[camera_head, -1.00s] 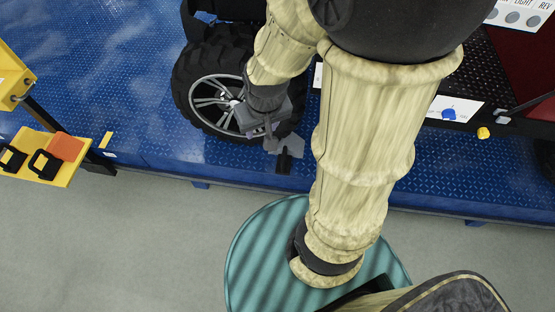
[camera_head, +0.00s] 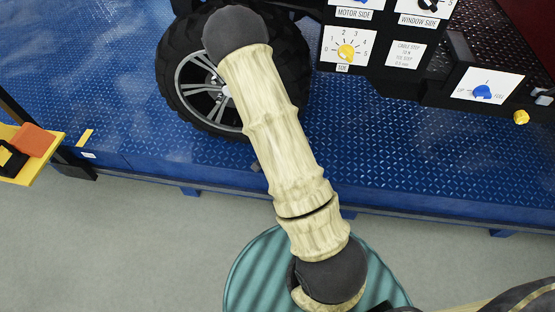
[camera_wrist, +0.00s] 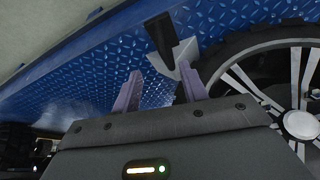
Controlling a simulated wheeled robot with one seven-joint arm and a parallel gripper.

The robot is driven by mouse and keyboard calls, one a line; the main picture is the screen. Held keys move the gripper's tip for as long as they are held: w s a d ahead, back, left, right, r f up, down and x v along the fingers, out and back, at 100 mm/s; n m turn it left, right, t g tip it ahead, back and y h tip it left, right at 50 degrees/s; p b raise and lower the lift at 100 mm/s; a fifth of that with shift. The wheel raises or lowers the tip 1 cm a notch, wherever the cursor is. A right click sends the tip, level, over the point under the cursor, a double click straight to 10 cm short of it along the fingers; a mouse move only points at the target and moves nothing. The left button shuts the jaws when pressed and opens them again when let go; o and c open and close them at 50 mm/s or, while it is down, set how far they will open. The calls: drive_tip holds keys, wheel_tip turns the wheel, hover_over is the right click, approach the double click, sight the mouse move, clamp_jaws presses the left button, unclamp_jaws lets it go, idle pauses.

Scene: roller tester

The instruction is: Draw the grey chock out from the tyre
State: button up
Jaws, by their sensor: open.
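The tyre (camera_head: 178,72) stands on the blue deck in the head view, partly behind my arm; its tread and spoked wheel (camera_wrist: 300,122) fill the right of the wrist view. The grey chock (camera_wrist: 182,66) sits close against the tyre's tread in the wrist view, its black handle (camera_wrist: 161,34) pointing away from me. Whether it touches the rubber cannot be told. My gripper (camera_wrist: 160,88) is open and empty, its two purple fingers apart. The right finger overlaps the chock's near side in the picture; the handle lies beyond the fingertips. My arm hides gripper and chock in the head view.
A control panel with knobs (camera_head: 346,50) stands at the upper right. A yellow shelf with an orange block (camera_head: 33,140) is at the left. A teal ribbed round surface (camera_head: 250,275) lies below.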

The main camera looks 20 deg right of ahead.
idle(0.3)
drive_tip(key=b+x, duration=0.3)
drive_tip(key=x, duration=1.4)
drive_tip(key=shift+d+f, duration=0.1)
drive_tip(key=shift+f, duration=0.15)
clamp_jaws()
drive_tip(key=c, duration=0.8)
unclamp_jaws()
drive_tip(key=shift+w+r, duration=0.1)
clamp_jaws()
